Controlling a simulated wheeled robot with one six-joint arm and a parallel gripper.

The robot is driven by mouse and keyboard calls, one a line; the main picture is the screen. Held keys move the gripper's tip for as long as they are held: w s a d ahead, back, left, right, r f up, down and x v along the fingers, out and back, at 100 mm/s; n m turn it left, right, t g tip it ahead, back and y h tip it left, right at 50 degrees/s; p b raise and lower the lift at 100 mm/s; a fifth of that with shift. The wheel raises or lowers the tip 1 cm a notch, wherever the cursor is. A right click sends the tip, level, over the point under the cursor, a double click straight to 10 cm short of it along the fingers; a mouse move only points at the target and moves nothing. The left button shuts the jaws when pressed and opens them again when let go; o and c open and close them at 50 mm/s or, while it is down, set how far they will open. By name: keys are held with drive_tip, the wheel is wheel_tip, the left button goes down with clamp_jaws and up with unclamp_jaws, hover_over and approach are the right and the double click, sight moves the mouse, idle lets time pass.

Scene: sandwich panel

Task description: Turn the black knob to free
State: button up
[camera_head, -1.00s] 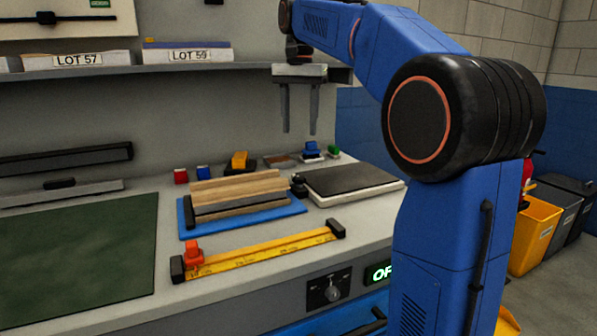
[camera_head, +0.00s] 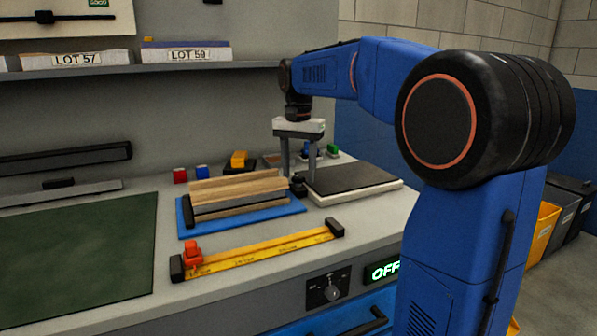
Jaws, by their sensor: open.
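A small black knob (camera_head: 298,187) sits at the left corner of a dark-topped white slab (camera_head: 352,181) on the bench. My gripper (camera_head: 298,177) points straight down with its two grey fingers apart and nothing between them higher up. The fingertips reach down close to the knob, one to each side of it in the picture. I cannot tell whether they are level with it or just above or behind it. No marking for the knob's positions is readable.
A blue tray (camera_head: 291,209) with stacked wooden strips (camera_head: 238,189) lies left of the knob. A yellow ruler (camera_head: 262,253) with a red slider lies in front. A rotary switch (camera_head: 331,291) and a lit "OFF" sign (camera_head: 382,270) are on the bench front. A shelf (camera_head: 140,69) runs behind.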

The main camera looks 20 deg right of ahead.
drive_tip(key=shift+c, duration=0.3)
drive_tip(key=c, duration=1)
